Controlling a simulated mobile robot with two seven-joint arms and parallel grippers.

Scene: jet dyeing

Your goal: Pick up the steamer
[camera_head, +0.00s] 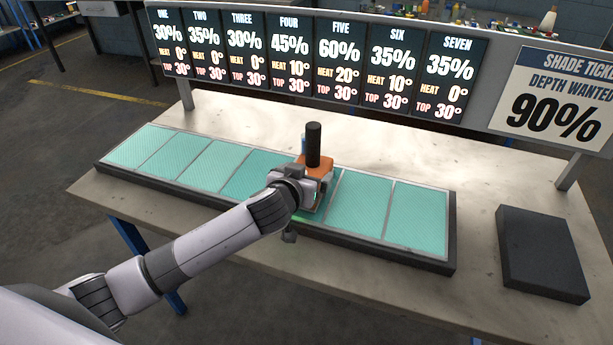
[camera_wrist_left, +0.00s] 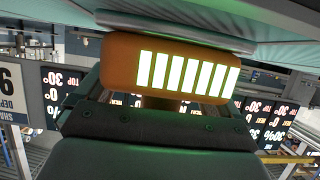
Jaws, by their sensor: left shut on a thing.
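The steamer (camera_head: 321,164) has an orange body with a black upright handle on top. It stands upright over the teal panels, right of their middle. My left gripper (camera_head: 311,183) reaches in from the left and is shut on the steamer. In the left wrist view the steamer's orange body (camera_wrist_left: 118,70) fills the middle, with a row of several lit white bars, close to the teal surface. I cannot tell if its base touches the panel. The gripper hides part of the steamer's near side. My right gripper is not in view.
Teal panels (camera_head: 362,203) lie in a long dark tray (camera_head: 449,262) on the pale table (camera_head: 480,190). A black block (camera_head: 542,252) lies at the right. A numbered board (camera_head: 291,66) and a "90%" sign (camera_head: 556,98) stand behind. Table space between tray and block is clear.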

